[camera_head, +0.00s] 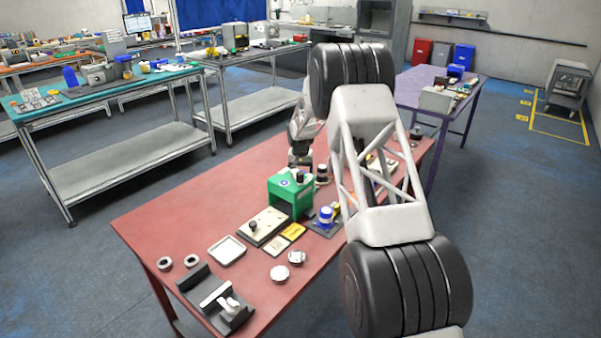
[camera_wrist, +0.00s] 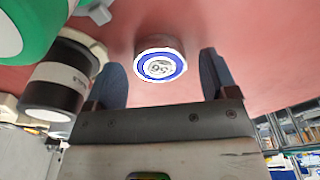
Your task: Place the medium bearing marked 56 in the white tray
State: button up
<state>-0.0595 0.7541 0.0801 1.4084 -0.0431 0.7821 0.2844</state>
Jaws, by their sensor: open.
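The medium bearing (camera_wrist: 160,66) is a short light cylinder with a blue ring on its face, and the mark on it looks like 56, seen rotated. It stands on the red table in the wrist view. My gripper (camera_wrist: 163,76) is open, with one dark finger on each side of the bearing's line and the bearing just beyond the fingertips. I see no contact. In the head view my gripper (camera_head: 301,157) is low over the table behind the green box, and I cannot pick out the bearing there. The white tray (camera_head: 226,250) lies on the near left of the table and looks empty.
A green box (camera_head: 291,195) stands between my gripper and the tray. A black-and-white cylinder (camera_wrist: 60,80) is close to my left finger in the wrist view. Metal rings (camera_head: 164,263), round parts (camera_head: 279,273) and a black stand (camera_head: 217,300) surround the tray.

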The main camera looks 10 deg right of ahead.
notch_tip(320, 180, up, 12)
jog(key=s, duration=0.1)
jog(key=shift+s+a+f, duration=0.15)
jog(key=shift+s+f, duration=0.05)
jog(key=shift+f, duration=0.05)
dwell(0.5)
jog(key=shift+r, duration=0.1)
dwell(0.4)
jog(key=s+d+r, duration=0.1)
jog(key=s+r, duration=0.6)
jog(key=s, duration=0.5)
jog(key=s+d+r+n, duration=0.1)
jog(key=s+d+r, duration=0.1)
jog(key=s+r, duration=0.75)
jog(key=s+d+r, duration=0.1)
jog(key=s+r, duration=0.5)
jog(key=s, duration=0.7)
jog(key=s+d+f, duration=0.1)
jog(key=s+f, duration=0.1)
jog(key=s, duration=1.8)
jog(key=s+d+f+n+t, duration=0.1)
jog(key=s, duration=1.9)
jog(key=shift+d+f, duration=0.2)
jog(key=shift+f, duration=0.2)
